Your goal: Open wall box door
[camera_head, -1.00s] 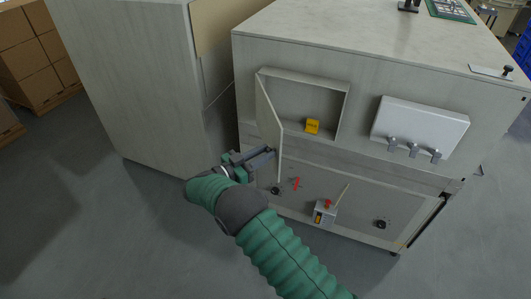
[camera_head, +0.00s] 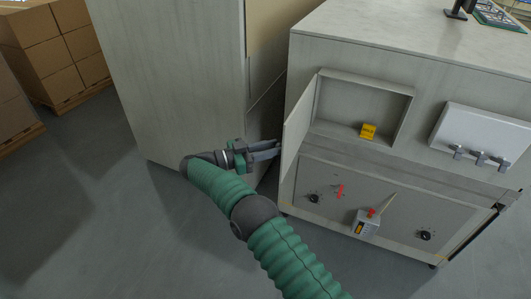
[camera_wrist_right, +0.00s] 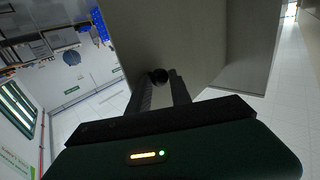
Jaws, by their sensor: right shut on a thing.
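The wall box (camera_head: 411,105) is an open-fronted recess in the pale cabinet's front face. Its thin grey door (camera_head: 297,125) stands swung out at the left edge, well clear of the opening. My right gripper (camera_head: 278,149) is at the outer side of the door, near its free edge. In the right wrist view, the right gripper (camera_wrist_right: 163,90) is shut on a small dark round knob (camera_wrist_right: 158,75) on the door panel (camera_wrist_right: 170,40). The knob is hidden in the head view. My left gripper is not in view.
A yellow block (camera_head: 368,131) sits inside the box. A tall pale cabinet (camera_head: 175,80) stands close on the left, with a narrow gap. A white panel with hooks (camera_head: 482,135) is on the right. Below are black knobs, a red lever (camera_head: 340,190) and a small grey box (camera_head: 366,225).

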